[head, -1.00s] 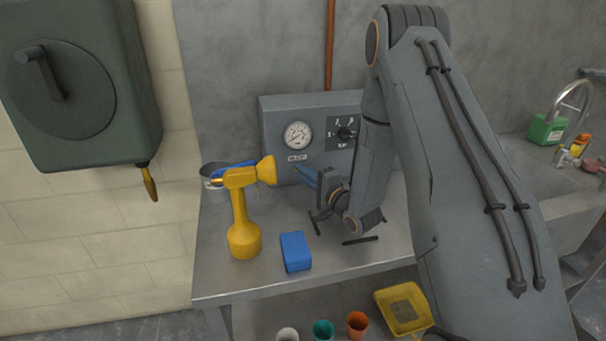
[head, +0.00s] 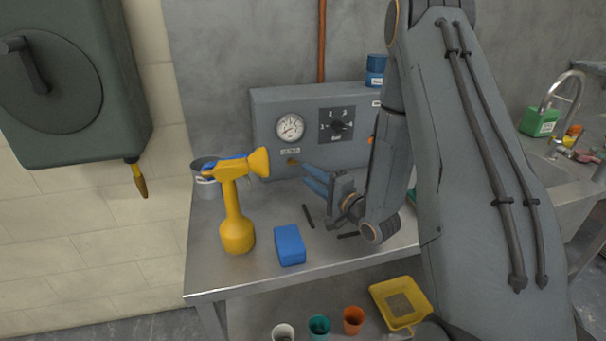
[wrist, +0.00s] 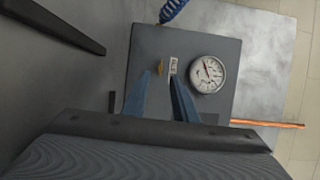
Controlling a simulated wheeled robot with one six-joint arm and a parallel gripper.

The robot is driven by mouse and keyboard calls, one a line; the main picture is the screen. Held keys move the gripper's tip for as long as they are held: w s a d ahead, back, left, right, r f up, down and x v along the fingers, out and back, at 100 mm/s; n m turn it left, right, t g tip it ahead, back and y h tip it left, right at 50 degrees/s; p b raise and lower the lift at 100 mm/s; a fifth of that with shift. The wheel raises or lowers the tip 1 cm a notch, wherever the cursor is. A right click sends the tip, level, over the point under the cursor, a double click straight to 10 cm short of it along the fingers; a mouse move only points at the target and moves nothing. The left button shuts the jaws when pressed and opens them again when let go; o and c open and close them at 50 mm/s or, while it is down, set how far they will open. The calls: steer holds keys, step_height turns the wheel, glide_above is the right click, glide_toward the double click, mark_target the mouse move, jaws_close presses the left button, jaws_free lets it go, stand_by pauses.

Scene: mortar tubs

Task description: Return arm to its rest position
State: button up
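My gripper (head: 317,180) is raised above the metal bench, in front of the grey gauge panel (head: 268,150). Its two blue fingers (wrist: 160,98) stand apart with nothing between them, and they point toward the panel's lower left part. The panel has a round dial gauge (head: 290,128) and a dark knob plate (head: 337,125); the gauge also shows in the wrist view (wrist: 207,74). My arm covers the panel's right end and part of the bench.
A yellow drill-shaped tool (head: 236,215) stands on the bench (head: 215,272), left of a blue block (head: 290,245). A metal pot (head: 205,180) is behind. Below are several cups and a yellow tray (head: 380,296). A green container (head: 540,122) stands by the sink at right.

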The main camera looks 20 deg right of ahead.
steer(key=shift+s+d, duration=0.15)
steer(key=shift+s, duration=0.25)
